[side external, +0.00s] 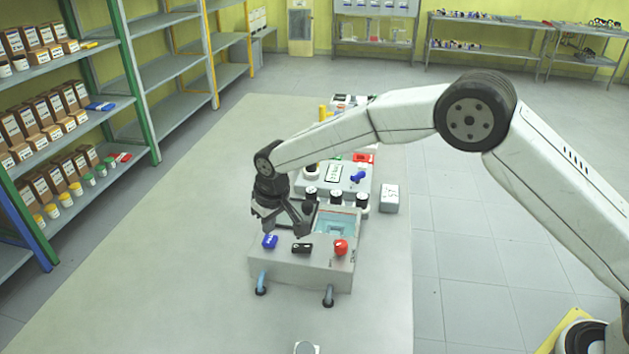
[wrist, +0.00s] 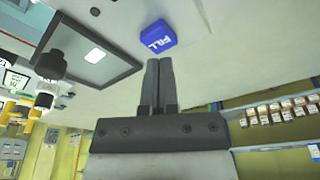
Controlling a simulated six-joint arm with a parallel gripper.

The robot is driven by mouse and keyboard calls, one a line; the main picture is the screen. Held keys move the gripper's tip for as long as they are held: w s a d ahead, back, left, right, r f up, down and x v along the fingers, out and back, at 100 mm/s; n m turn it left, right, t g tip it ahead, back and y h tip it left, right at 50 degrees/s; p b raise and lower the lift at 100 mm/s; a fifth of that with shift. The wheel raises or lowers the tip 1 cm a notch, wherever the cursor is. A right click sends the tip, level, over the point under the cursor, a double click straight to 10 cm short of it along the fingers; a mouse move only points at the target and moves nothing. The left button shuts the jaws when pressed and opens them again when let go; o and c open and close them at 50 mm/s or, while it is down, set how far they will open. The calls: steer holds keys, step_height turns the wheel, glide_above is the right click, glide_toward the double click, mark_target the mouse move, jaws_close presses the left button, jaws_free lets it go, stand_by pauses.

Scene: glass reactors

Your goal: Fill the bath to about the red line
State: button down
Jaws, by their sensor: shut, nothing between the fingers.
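The bath (side external: 338,222) is an open basin of pale bluish liquid in a grey control box. It also shows in the wrist view as a grey framed rectangle (wrist: 85,62). I cannot make out the red line or the liquid level against it. A blue control marked FILL (wrist: 158,35) is on the box; it shows in the side view at the box's left (side external: 269,242). My gripper (side external: 268,228) is shut and empty, just above this control. In the wrist view its fingertips (wrist: 159,63) are close to the control; I cannot tell whether they touch it.
A red knob (side external: 341,247) and a small black part (side external: 302,248) are on the box's front. Black-capped bottles (side external: 335,198) and another device with a blue knob (side external: 358,177) stand behind. A grey block (side external: 389,199) is at right. The table's left (side external: 190,240) is clear.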

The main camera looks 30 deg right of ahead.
steer(key=shift+f, duration=0.35)
stand_by(0.3)
steer(key=shift+f, duration=0.3)
steer(key=shift+f, duration=0.35)
steer(key=shift+f, duration=0.3)
stand_by(0.7)
steer(key=shift+r, duration=1)
steer(key=shift+r, duration=0.1)
steer(key=shift+r, duration=2.45)
